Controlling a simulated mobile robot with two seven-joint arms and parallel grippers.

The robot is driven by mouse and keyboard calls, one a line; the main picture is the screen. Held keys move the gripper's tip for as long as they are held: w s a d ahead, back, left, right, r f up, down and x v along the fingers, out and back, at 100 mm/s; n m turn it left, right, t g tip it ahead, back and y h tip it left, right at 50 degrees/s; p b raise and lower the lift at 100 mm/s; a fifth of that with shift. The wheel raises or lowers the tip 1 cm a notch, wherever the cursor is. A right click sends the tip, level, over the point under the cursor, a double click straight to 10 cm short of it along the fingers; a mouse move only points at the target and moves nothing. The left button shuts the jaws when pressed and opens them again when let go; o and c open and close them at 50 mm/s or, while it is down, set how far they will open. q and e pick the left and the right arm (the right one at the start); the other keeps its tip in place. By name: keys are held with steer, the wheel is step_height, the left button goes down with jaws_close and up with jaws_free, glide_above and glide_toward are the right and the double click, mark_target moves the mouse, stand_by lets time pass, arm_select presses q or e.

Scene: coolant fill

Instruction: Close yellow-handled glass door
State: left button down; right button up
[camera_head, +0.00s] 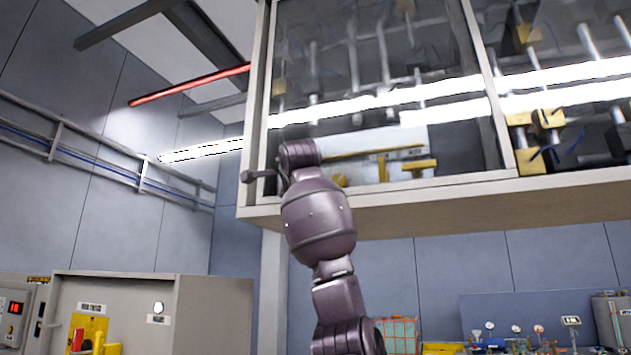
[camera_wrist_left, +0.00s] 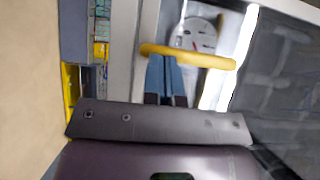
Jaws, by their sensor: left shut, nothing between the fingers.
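The glass door (camera_head: 390,60) of the overhead cabinet fills the upper middle of the head view, in a pale frame. I cannot tell from its angle how far it stands open. Its yellow handle (camera_wrist_left: 188,56) crosses the upper middle of the left wrist view as a horizontal bar. I cannot pick it out in the head view. My left gripper (camera_wrist_left: 166,60) shows blue fingers pressed together and empty, tips at the handle's left half. I cannot tell whether they touch it. In the head view a purple arm reaches up to the door's lower left corner; its fingers are not clear there.
The pale cabinet frame (camera_head: 254,110) and its underside (camera_head: 420,212) overhang the arm. Pipes and yellow fittings show behind the glass. A grey cabinet (camera_head: 215,315) stands below left. A bench with gauges (camera_head: 515,330) stands below right. Open air lies left of the overhead cabinet.

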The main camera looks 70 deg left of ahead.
arm_select(q)
steer(key=shift+s+a, duration=0.85)
steer(key=shift+s, duration=0.05)
arm_select(e)
steer(key=shift+s+d+f, duration=0.2)
steer(key=shift+s+f, duration=0.3)
steer(key=shift+s, duration=0.1)
steer(key=shift+w+r, duration=0.1)
